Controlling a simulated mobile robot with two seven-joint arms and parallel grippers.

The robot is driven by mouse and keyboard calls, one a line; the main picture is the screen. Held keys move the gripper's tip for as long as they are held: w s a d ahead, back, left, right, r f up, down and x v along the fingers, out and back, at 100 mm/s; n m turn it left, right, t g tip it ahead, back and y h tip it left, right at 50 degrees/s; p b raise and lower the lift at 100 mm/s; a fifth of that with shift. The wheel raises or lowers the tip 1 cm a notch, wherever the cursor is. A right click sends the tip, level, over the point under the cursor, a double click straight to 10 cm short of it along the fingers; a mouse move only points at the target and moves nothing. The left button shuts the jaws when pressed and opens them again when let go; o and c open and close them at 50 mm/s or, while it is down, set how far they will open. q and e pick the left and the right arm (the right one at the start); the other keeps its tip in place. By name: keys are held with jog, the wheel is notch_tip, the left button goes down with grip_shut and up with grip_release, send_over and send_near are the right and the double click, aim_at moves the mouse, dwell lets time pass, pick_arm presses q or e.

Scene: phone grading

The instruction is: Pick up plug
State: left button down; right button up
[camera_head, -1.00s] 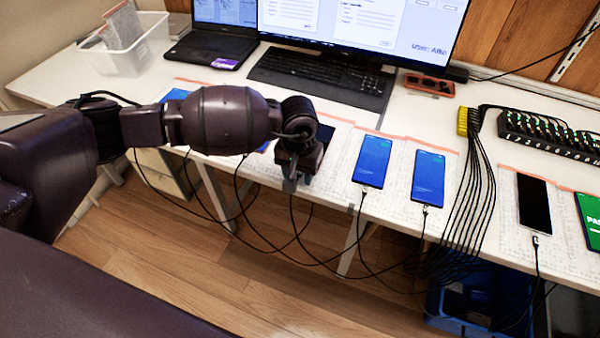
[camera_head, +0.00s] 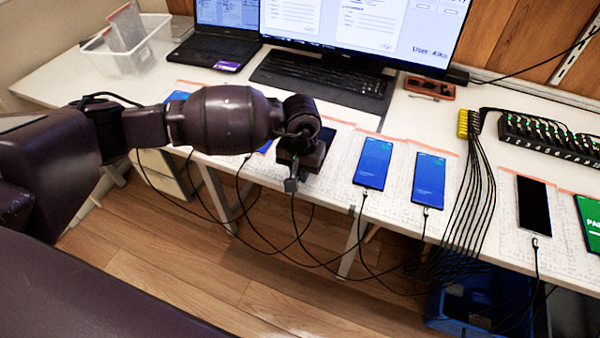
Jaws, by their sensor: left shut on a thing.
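My left gripper (camera_head: 291,180) reaches in from the left and points down at the front edge of the white table (camera_head: 478,235). It is shut on a cable's plug, which is mostly hidden by the fingers. The black cable (camera_head: 294,218) hangs from the fingertips toward the floor. A dark phone (camera_head: 325,138) lies partly hidden behind the gripper. The gap between plug and phone cannot be made out. My right gripper is not in view.
Two blue-screen phones (camera_head: 373,162) (camera_head: 429,180) and a black-screen phone (camera_head: 533,206) lie to the right with cables at their near ends. A keyboard (camera_head: 318,80), a laptop (camera_head: 213,48) and a clear bin (camera_head: 130,50) stand behind. Several cables hang below the table.

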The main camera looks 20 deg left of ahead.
pick_arm(q)
notch_tip(320, 180, up, 20)
jog(key=p, duration=0.2)
jog(key=shift+f, duration=0.2)
dwell(0.3)
